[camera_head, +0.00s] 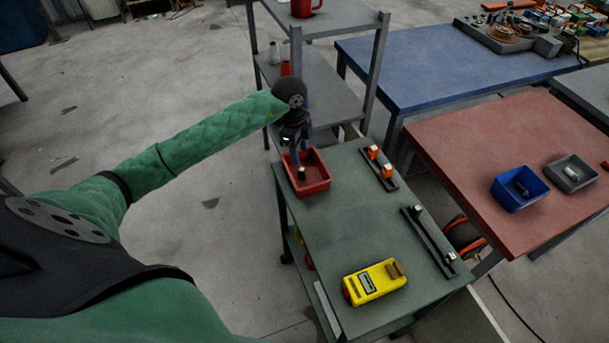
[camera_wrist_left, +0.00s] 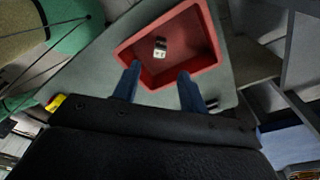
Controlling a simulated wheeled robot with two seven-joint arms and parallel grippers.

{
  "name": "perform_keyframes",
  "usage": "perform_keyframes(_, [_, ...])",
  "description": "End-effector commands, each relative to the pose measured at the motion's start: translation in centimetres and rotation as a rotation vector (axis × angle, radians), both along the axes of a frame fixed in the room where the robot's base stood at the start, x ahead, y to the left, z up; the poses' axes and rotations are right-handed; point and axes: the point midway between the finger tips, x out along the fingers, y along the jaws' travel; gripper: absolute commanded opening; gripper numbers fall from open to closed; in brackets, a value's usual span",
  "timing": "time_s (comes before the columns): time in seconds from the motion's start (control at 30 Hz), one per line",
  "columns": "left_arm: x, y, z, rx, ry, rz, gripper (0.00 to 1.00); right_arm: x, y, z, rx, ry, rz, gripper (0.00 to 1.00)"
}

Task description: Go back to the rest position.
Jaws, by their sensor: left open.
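My left gripper (camera_head: 297,152) is at the red bin on the far left corner of the green cart, above the bin's back part. In the left wrist view the gripper (camera_wrist_left: 156,88) shows two blue fingers spread apart with nothing between them. The red bin (camera_head: 318,184) also shows in the left wrist view (camera_wrist_left: 208,50). A small metal-and-dark part (camera_wrist_left: 160,47) lies in it, beyond the fingertips; it shows in the head view too (camera_head: 301,174). My right gripper is in neither view.
The green cart top (camera_head: 345,235) also holds a yellow device (camera_head: 374,282), a dark rail (camera_head: 428,240) and a holder with orange-topped pieces (camera_head: 378,166). A grey shelf rack (camera_head: 375,70) stands close behind. A red table (camera_head: 480,160) bears blue (camera_head: 519,193) and grey (camera_head: 571,176) bins. Open floor lies left.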

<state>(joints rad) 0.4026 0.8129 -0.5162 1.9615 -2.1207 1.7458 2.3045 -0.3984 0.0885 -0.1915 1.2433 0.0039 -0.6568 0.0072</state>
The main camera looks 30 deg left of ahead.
Motion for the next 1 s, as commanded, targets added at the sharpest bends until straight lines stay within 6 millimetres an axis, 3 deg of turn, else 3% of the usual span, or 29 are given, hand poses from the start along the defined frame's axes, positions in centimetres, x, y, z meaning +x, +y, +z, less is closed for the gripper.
perform_keyframes(0.23, [0.0, 0.2, 1.5, 0.000, -0.001, -0.001, 0.43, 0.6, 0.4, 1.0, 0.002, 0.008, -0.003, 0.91])
perform_keyframes(0.73, [-0.1, -0.3, 1.5, -0.016, -0.004, -0.011, 0.43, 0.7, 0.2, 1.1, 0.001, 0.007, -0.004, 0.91])
perform_keyframes(0.87, [-0.6, -3.2, 0.9, -0.124, -0.032, -0.076, 0.43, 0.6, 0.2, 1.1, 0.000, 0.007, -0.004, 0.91])
perform_keyframes(1.0, [-1.7, -9.1, 0.8, -0.358, -0.113, -0.197, 0.43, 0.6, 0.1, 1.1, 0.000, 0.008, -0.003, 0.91])
